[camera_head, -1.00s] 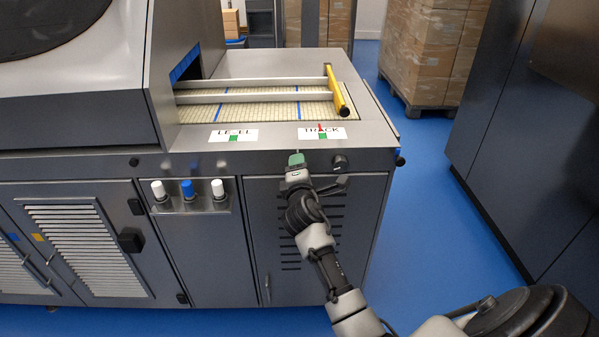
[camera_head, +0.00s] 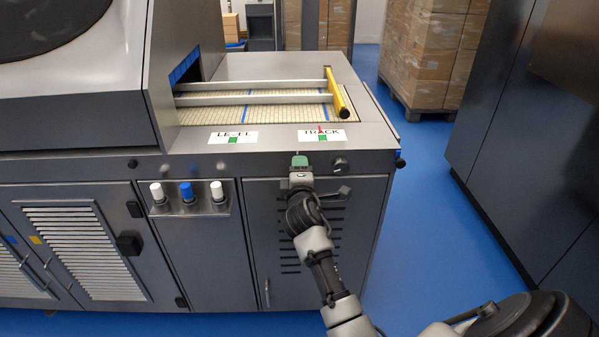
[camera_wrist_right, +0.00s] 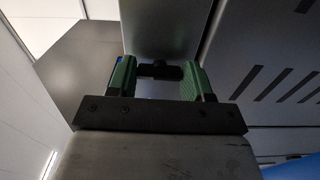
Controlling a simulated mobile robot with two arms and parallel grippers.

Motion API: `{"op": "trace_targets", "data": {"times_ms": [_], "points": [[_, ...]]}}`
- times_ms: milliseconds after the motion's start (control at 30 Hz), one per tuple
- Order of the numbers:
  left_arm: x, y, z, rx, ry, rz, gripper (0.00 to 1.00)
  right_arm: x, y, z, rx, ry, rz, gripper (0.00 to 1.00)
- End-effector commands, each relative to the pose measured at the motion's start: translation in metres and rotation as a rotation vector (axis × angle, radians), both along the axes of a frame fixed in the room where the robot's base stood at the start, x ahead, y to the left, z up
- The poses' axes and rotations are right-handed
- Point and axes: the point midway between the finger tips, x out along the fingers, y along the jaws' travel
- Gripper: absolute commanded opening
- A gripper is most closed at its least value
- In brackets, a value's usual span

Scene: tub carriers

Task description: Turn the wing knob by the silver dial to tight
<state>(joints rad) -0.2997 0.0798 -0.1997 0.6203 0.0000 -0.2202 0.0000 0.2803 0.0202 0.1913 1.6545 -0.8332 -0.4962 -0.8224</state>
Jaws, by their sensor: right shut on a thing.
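My right gripper (camera_head: 299,160) is at the front edge strip of the grey machine, just left of a small round dial (camera_head: 340,163). In the right wrist view its green fingers (camera_wrist_right: 160,68) stand on both sides of the black wing knob (camera_wrist_right: 158,72), shut on its wing. In the head view the gripper hides this knob. Which way the knob's tight mark lies cannot be read. My left gripper is not in view.
Labels marked LEVEL (camera_head: 233,138) and TRACK (camera_head: 321,135) lie on the machine top, by a belt with a yellow bar (camera_head: 337,93). White and blue knobs (camera_head: 187,192) sit on the front at left. The blue floor (camera_head: 440,215) at right is clear.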

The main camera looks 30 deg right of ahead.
Motion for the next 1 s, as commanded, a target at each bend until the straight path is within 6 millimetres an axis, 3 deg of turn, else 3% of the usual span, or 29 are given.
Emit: {"op": "trace_targets", "data": {"times_ms": [33, 67, 200, 567, 1000], "points": [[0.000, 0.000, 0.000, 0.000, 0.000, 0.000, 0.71, 0.000, 0.000, -0.002, 0.005, 0.003, 0.000, 0.27], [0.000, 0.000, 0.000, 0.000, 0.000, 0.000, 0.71, 0.000, 0.000, -0.002, 0.005, 0.003, 0.000, 0.55], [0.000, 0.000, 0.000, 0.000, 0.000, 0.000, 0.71, 0.000, 0.000, -0.002, 0.004, 0.002, 0.000, 0.76], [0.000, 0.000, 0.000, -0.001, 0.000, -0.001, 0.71, -0.005, 0.003, -0.002, 0.001, 0.003, 0.000, 0.76], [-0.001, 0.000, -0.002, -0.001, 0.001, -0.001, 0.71, -0.073, 0.045, -0.002, 0.004, 0.002, 0.000, 0.76]]}}
